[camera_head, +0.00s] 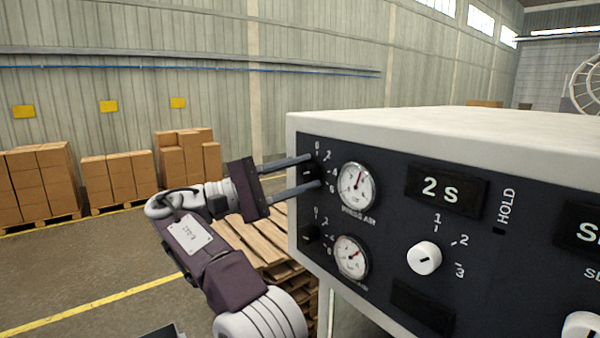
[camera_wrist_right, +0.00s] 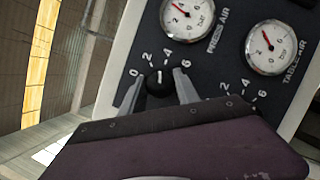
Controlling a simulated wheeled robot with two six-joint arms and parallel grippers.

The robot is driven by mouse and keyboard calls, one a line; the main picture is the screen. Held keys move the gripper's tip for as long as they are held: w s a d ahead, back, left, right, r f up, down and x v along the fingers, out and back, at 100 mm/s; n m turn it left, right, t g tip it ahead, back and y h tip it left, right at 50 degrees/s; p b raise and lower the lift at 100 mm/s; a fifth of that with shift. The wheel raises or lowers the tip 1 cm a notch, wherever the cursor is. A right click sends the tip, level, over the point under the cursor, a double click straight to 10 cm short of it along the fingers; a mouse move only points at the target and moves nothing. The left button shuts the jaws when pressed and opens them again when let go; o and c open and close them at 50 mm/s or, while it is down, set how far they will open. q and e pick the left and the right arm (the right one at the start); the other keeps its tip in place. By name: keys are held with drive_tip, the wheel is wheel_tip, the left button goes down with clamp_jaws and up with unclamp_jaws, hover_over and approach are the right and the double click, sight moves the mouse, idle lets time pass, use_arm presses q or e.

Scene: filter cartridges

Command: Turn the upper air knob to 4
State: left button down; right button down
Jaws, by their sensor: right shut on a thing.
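The upper air knob (camera_head: 308,171) is a small black knob at the left edge of the dark control panel, inside a 0-2-4-6 scale. My right gripper (camera_head: 312,171) is shut on it, one finger above and one below. In the right wrist view the black knob (camera_wrist_right: 159,84) sits between the two grey fingers (camera_wrist_right: 162,90). A small white mark on it faces roughly between 2 and 4; it is too small to read exactly. The PRESS AIR gauge (camera_head: 357,187) is beside it. My left gripper is not in view.
The lower black knob (camera_head: 308,234) is just below, beside the TABLE AIR gauge (camera_head: 351,256). A white selector knob (camera_head: 424,258) and a "2 S" display (camera_head: 446,190) are to the right. Wooden pallets (camera_head: 262,240) stand behind my arm.

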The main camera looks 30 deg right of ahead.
drive_tip(key=shift+m+y, duration=0.5)
drive_tip(key=shift+m, duration=0.6)
drive_tip(key=shift+g, duration=0.3)
drive_tip(key=c, duration=0.9)
unclamp_jaws()
drive_tip(key=shift+w+d, duration=0.1)
drive_tip(key=shift+d, duration=0.1)
